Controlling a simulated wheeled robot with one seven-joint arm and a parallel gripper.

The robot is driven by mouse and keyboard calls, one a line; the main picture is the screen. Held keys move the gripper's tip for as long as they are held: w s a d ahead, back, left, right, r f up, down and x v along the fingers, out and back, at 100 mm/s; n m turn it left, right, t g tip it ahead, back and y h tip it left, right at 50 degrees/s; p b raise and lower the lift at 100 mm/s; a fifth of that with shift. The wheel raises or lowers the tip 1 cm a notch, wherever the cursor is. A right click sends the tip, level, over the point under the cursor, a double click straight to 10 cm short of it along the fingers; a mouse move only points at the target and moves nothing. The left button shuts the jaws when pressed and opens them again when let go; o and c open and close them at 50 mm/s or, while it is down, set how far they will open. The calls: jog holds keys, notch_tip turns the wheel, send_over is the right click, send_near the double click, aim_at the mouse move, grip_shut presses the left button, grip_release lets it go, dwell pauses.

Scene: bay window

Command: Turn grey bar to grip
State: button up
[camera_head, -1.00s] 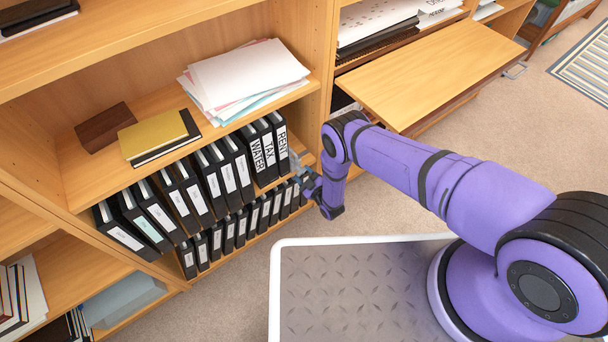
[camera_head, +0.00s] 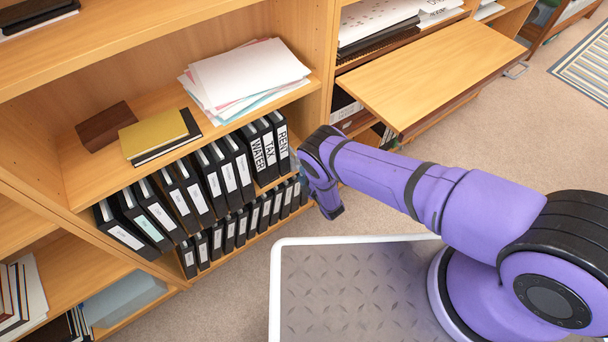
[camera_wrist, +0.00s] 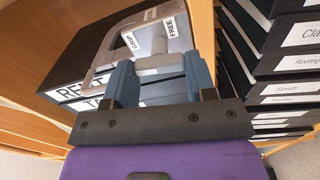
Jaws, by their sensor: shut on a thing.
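In the wrist view the grey bar (camera_wrist: 157,62) lies between the two blue fingers of my gripper (camera_wrist: 161,72), which is shut on it. A short grey stub stands up from the bar's middle, between a white label reading GRIP on the left and one reading FREE on the right. The stub points up in the picture, roughly between the two labels. A grey curved frame (camera_wrist: 97,72) surrounds the labelled face.
Black binders (camera_head: 268,150) marked WATER, TAX and RENT stand on the shelf just left of my wrist. More binders (camera_wrist: 285,65) stand close on the right in the wrist view. A wooden pull-out board (camera_head: 430,65) juts out above right. Papers (camera_head: 245,75) lie on the shelf above.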

jog(key=shift+f+n, duration=0.1)
jog(key=shift+n, duration=0.7)
jog(key=o, duration=0.9)
jog(key=shift+o, duration=0.2)
jog(key=shift+s, duration=0.1)
jog(key=v, duration=1)
jog(key=shift+s+d, duration=0.3)
